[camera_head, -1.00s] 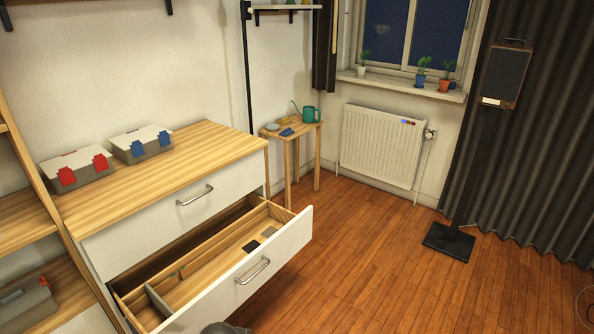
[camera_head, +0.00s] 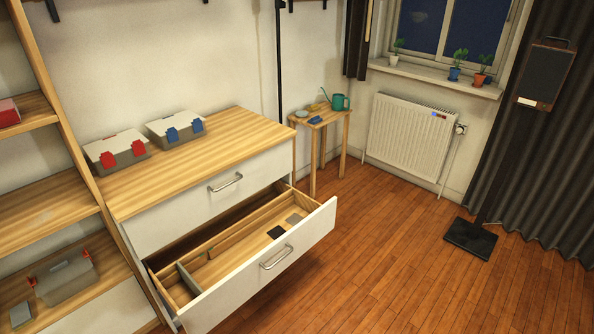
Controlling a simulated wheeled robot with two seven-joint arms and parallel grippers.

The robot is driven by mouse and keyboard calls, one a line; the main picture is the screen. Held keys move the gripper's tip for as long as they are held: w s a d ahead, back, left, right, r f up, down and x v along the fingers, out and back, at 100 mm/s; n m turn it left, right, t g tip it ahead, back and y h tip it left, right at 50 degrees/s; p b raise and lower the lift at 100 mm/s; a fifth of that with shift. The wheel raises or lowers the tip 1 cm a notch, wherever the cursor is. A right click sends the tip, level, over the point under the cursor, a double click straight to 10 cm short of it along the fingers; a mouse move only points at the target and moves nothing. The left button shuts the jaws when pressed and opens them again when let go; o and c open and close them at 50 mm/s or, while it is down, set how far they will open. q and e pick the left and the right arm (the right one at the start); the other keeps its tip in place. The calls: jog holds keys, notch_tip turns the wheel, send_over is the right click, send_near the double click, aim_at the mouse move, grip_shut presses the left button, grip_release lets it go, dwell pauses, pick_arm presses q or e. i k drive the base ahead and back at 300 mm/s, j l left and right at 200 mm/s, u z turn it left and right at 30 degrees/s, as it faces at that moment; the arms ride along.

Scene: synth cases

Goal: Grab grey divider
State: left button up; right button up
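A grey divider (camera_head: 189,279) stands upright across the left end of the open lower drawer (camera_head: 268,273). A flat grey piece (camera_head: 295,218) and a flat black piece (camera_head: 277,232) lie on the drawer floor toward its right end. Neither of my grippers is in view.
The dresser top (camera_head: 222,133) carries a red-latched case (camera_head: 117,152) and a blue-latched case (camera_head: 176,130). Shelves at left hold a grey case (camera_head: 67,279) and a small grey flat item (camera_head: 21,314).

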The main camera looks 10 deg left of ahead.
aim_at(196, 288)
jog(key=u, duration=1.05)
